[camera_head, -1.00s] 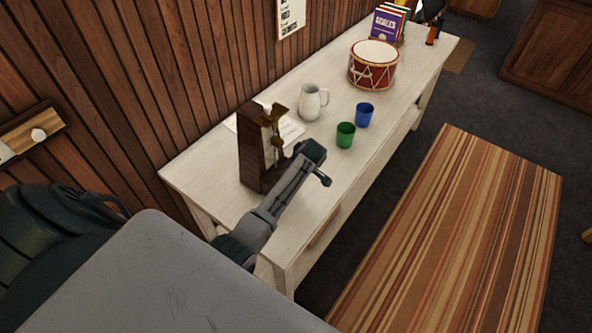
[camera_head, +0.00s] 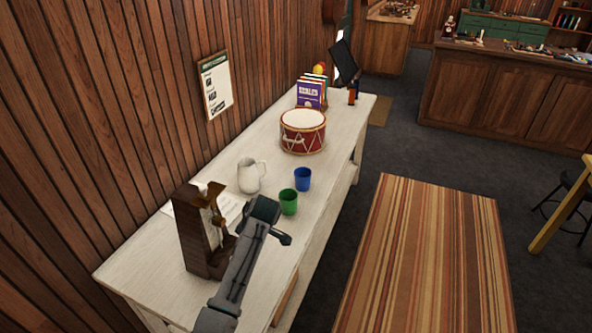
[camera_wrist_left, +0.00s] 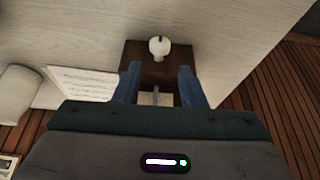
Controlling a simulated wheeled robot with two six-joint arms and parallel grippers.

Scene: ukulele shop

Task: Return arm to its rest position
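A dark brown wooden metronome (camera_head: 192,235) with a pale front stands upright at the near end of the white table (camera_head: 140,262). My left arm comes in from the bottom of the head view and ends beside the metronome, on its right. The gripper's fingers are hard to make out there. In the left wrist view my left gripper (camera_wrist_left: 159,70) has its two blue fingers apart. The brown metronome (camera_wrist_left: 150,52), with a pale round knob, shows between and beyond them. I cannot tell whether the fingers touch it. My right gripper is not in view.
On the table stand a white pitcher (camera_head: 249,177), a green cup (camera_head: 288,202), a blue cup (camera_head: 303,179), a red drum (camera_head: 302,132) and upright books (camera_head: 311,94). A paper lies behind the metronome. A striped rug (camera_head: 425,265) covers the floor to the right. A wood-panelled wall borders the left.

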